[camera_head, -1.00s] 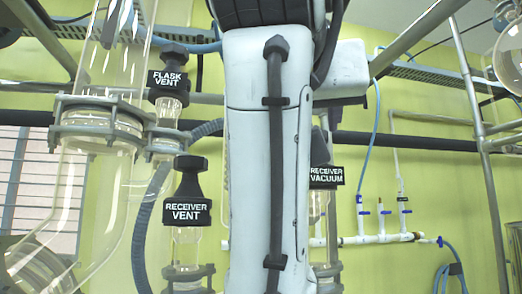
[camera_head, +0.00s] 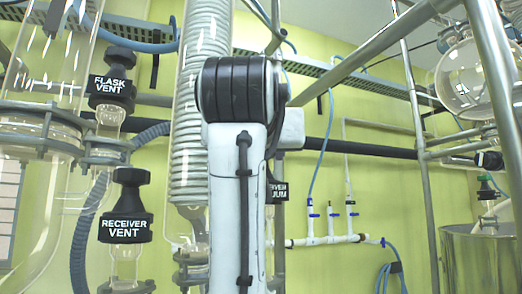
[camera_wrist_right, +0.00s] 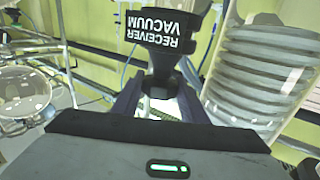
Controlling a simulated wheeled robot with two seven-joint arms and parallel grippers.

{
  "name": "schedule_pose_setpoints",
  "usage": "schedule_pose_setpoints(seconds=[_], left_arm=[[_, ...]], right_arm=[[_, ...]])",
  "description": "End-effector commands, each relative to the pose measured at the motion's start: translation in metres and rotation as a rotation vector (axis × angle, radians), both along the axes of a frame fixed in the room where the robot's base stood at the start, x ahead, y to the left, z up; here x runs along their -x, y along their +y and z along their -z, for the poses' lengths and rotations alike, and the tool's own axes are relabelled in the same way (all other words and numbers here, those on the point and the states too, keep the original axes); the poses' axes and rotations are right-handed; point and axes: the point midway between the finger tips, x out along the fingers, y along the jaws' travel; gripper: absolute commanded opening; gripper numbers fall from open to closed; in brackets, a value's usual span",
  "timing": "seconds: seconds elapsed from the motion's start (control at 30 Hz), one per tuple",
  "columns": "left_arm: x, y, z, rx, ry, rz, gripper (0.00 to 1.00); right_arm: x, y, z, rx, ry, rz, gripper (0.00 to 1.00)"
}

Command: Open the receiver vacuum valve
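The receiver vacuum valve has a black knob with a white label. In the head view only a slice of the knob (camera_head: 279,191) shows, behind my arm. In the right wrist view the receiver vacuum knob (camera_wrist_right: 162,35) is large at the top centre, its label upside down. My right gripper (camera_wrist_right: 160,100) is just below the knob in that picture. The fingers look open, and I cannot tell whether either touches the valve. My left gripper is not in view.
The receiver vent valve (camera_head: 126,207) and flask vent valve (camera_head: 111,80) stand at the left on glassware. A coiled glass condenser (camera_head: 198,110) is close beside my arm. A white manifold (camera_head: 325,240) is on the wall behind. A metal frame post (camera_head: 418,130) stands to the right.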

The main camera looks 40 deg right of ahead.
Motion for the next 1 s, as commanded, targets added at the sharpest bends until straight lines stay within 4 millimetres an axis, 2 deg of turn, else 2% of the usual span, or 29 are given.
schedule_pose_setpoints(seconds=[0.03,0.1,0.13,0.37,0.57,1.0], left_arm=[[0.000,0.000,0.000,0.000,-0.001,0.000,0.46],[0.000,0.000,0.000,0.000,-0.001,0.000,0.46],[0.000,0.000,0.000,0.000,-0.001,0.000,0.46],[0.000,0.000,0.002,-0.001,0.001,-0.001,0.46],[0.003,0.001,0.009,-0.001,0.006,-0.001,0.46],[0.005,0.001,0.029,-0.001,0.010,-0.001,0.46]], right_arm=[[0.000,0.000,0.000,0.000,0.000,0.000,0.30],[0.000,0.000,0.000,0.000,0.000,0.000,0.18],[0.000,0.000,0.000,0.000,0.000,0.000,0.16],[0.000,0.000,0.000,-0.001,-0.001,-0.020,0.16],[0.001,0.000,0.001,-0.001,-0.003,-0.103,0.16],[0.002,-0.001,0.000,-0.001,-0.009,-0.481,0.16]])
